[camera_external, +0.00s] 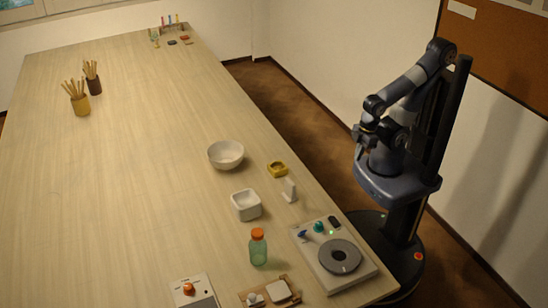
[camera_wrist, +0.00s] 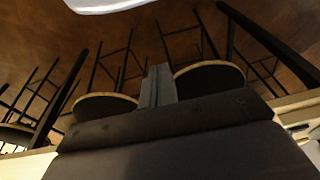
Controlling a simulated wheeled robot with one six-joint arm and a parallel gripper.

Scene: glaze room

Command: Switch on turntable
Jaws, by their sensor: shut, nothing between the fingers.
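The turntable (camera_external: 310,268) is a white box at the front right of the table, with a dark grey disc (camera_external: 340,257) on top. At its back edge are a teal knob (camera_external: 319,227), a blue lever-like part (camera_external: 302,236) and a small black part (camera_external: 335,222) with a green spot near it. I cannot read any switch position. My gripper (camera_external: 361,138) is folded close to my column, above and behind the turntable and well apart from it. In the wrist view my gripper's fingers (camera_wrist: 158,86) are together and empty. The turntable cannot be made out in the wrist view.
A white block-like holder (camera_external: 290,190), yellow ring-shaped piece (camera_external: 278,169), square white dish (camera_external: 245,204), white bowl (camera_external: 226,154) and orange-capped jar (camera_external: 258,247) stand nearby. A box with an orange knob (camera_external: 188,289) and a wooden board (camera_external: 262,291) lie in front. Stools (camera_wrist: 208,79) show in the wrist view.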

